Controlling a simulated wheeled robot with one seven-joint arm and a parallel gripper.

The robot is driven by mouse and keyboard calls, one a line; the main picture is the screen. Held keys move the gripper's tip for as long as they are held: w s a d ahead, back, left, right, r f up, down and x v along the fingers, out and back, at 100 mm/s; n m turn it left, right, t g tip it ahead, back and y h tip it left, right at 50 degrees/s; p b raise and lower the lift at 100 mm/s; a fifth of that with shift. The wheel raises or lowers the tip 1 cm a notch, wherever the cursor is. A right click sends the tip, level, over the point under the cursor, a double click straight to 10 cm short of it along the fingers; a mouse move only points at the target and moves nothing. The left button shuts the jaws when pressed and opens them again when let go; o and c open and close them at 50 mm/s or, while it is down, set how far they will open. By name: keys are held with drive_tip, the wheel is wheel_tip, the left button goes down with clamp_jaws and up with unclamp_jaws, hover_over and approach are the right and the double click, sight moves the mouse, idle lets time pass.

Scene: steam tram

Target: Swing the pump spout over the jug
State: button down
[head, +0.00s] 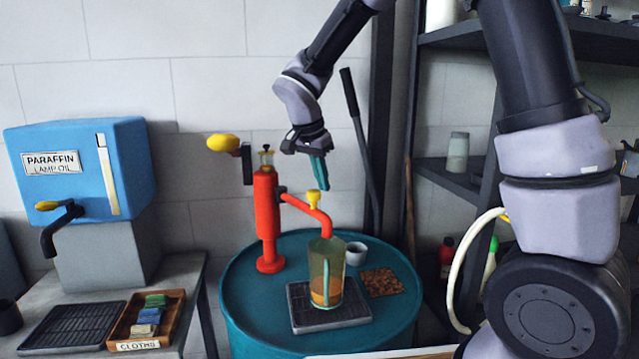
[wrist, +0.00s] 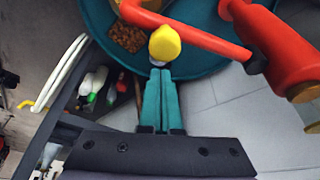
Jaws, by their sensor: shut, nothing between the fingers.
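The red pump (head: 267,215) stands on the teal drum top. Its red spout (head: 308,208) reaches right and bends down, and its end appears over the jug. A yellow knob (head: 313,199) sits on top of the spout; it also shows in the wrist view (wrist: 165,43). The clear jug (head: 326,270) holds a little amber liquid and stands upright on a black drip grate (head: 300,312). My gripper (head: 322,186) has teal fingers, shut and empty, just above the yellow knob. In the wrist view its fingertips (wrist: 161,72) point at the knob; whether they touch it I cannot tell.
A grey cup (head: 356,254) and a brown granular mat (head: 382,282) lie right of the jug on the drum (head: 235,290). A blue paraffin tank (head: 85,165) and a cloth tray (head: 165,325) are at left. Dark shelves (head: 455,180) stand at right.

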wheel_tip(320, 180, up, 10)
drive_tip(key=shift+s+a+f, duration=0.15)
drive_tip(key=shift+s+a, duration=0.15)
drive_tip(key=s+d+r+n+t+y, duration=0.2)
drive_tip(key=s+d, duration=0.7)
drive_tip(key=d, duration=0.1)
drive_tip(key=s+d+r+n+t+y, duration=0.2)
drive_tip(key=s+d, duration=0.7)
drive_tip(key=shift+s+d+r+y, duration=0.2)
drive_tip(key=shift+d+r+y, duration=0.05)
drive_tip(key=shift+d+y, duration=0.15)
